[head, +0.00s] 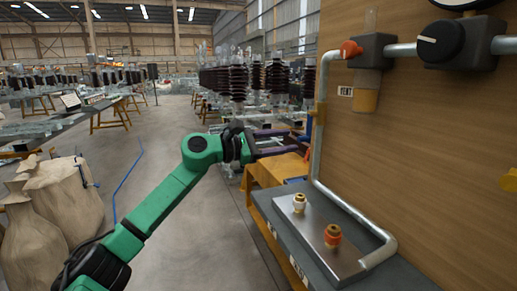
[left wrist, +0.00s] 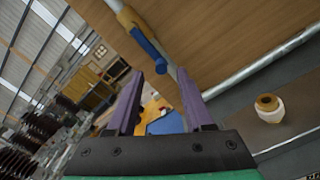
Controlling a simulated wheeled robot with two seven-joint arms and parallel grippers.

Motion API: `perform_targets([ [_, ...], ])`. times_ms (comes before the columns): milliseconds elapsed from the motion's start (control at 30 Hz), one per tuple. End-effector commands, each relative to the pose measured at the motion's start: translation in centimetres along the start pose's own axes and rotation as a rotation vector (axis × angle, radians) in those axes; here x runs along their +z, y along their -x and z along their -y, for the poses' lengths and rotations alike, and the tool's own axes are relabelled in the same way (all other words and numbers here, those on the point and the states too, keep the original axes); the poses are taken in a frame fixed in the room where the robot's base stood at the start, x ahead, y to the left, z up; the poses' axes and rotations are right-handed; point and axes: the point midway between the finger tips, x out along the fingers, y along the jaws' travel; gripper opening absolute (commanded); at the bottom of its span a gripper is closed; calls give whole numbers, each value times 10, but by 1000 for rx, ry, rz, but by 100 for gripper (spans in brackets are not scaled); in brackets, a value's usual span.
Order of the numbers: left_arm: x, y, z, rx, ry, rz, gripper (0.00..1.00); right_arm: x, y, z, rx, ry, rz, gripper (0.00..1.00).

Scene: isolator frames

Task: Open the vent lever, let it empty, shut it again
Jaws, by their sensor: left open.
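The vent lever is a blue handle (left wrist: 148,48) on a brass-coloured valve body (left wrist: 127,18), seen in the left wrist view on the pipe by the wooden panel. The lever stands beyond my left gripper's fingertips, with a gap between them. In the head view the brass-coloured valve body (head: 318,112) sits on the upright pipe, and the lever is hard to make out behind the fingers. My left gripper (head: 298,141) is open and empty, left of the pipe; its two purple fingers also show in the left wrist view (left wrist: 158,80). My right gripper is out of view.
On the panel are a bowl of amber liquid (head: 365,96), an orange knob (head: 350,48) and a black knob (head: 440,41). A metal plate (head: 316,232) below carries a white-and-gold fitting (head: 299,204) and an orange one (head: 332,237). Sacks (head: 62,200) stand left; the floor between is open.

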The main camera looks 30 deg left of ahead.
Motion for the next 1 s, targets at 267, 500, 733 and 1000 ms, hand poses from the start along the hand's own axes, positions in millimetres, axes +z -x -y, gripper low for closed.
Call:
perform_targets([
  [267,-5,71,3,1,-2,-3,52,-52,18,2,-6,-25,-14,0],
  [500,1,88,0,0,-2,2,52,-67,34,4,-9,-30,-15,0],
  [733,2,88,0,0,-2,3,52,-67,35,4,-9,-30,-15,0],
  [1000,2,88,0,1,-2,2,52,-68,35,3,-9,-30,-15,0],
])
